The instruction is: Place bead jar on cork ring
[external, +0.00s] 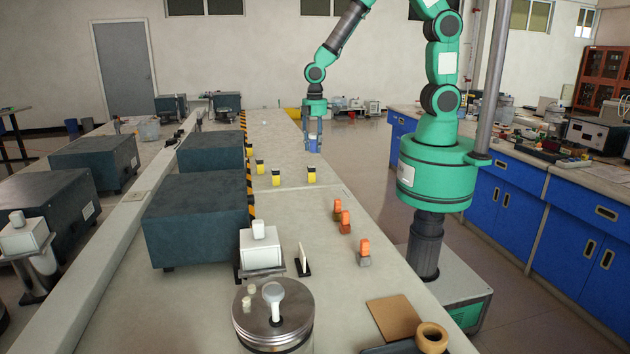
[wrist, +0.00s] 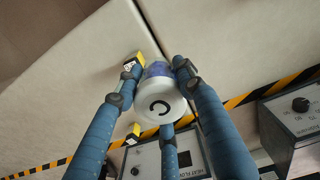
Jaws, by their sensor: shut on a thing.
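The bead jar (wrist: 160,103) has a white lid with a dark curved mark and a blue-purple body. It is between my gripper's blue fingers in the wrist view, lid towards the camera. In the external view my gripper (external: 313,146) points down over the far part of the bench, shut on the jar, whose blue body (external: 313,140) shows partly between the fingers. I cannot tell how far the jar is above the bench. The cork ring (external: 432,331), a tan ring with a dark hole, is at the near right corner, far from my gripper.
Several yellow-and-black blocks (external: 276,177) stand near my gripper. Three orange-topped pieces (external: 345,222) stand along the right side. A flat brown square (external: 394,318) lies left of the ring. A large metal-lidded container (external: 272,313) and dark boxes (external: 198,215) stand left.

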